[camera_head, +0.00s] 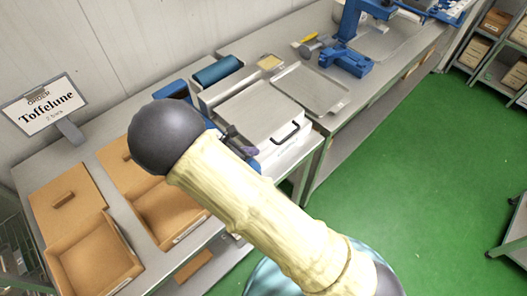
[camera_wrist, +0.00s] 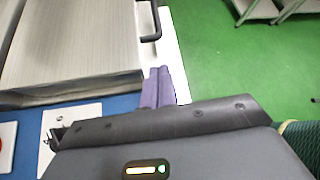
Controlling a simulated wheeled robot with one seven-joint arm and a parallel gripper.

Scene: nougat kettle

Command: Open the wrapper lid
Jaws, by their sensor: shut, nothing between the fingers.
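The wrapper lid (camera_head: 258,112) is a pale grey panel lying flat on top of the white wrapper body (camera_head: 290,151). A dark bar handle (camera_head: 287,133) sits at its front right side. In the wrist view the lid (camera_wrist: 75,45) fills the upper left, and part of the handle (camera_wrist: 150,20) shows at the top. My gripper (camera_head: 251,151) is near the wrapper's front left, left of the handle and apart from it. Its purple fingers (camera_wrist: 160,80) are shut together and empty. My arm hides part of the wrapper's left side in the head view.
A blue roll (camera_head: 217,70) stands behind the wrapper. A metal tray (camera_head: 309,88) lies to its right, with a blue machine (camera_head: 347,58) beyond. Cardboard boxes (camera_head: 92,257) and an order sign (camera_head: 42,106) are at left. Green floor (camera_head: 410,170) in front is open.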

